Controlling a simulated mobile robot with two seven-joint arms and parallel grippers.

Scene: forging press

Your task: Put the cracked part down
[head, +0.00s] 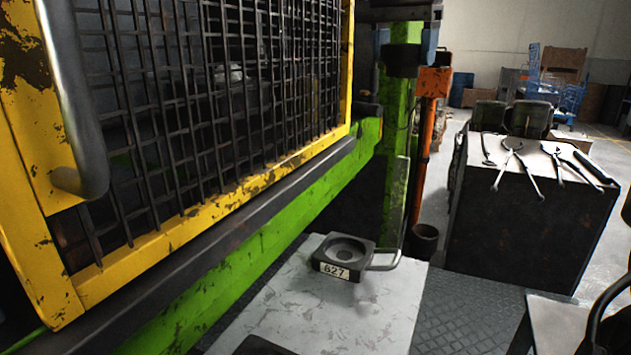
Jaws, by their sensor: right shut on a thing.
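A dark square block (345,254) with a round recess and a label reading 627 stands on the pale worn table (365,322). A bent metal handle sticks out to its right. I see no crack on it from here. The black curved part at the lower right edge appears to be my right gripper (608,318), mostly cut off. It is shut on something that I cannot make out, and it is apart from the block. A dark shape (262,346) at the bottom edge is too cut off to name. My left gripper does not show clearly.
The press's yellow mesh guard (210,120) and green beam (240,265) fill the left. A dark cabinet (525,222) with tongs (514,160) and other tools on top stands at the right. A dark cup (424,242) is behind the table. The table's front is mostly bare.

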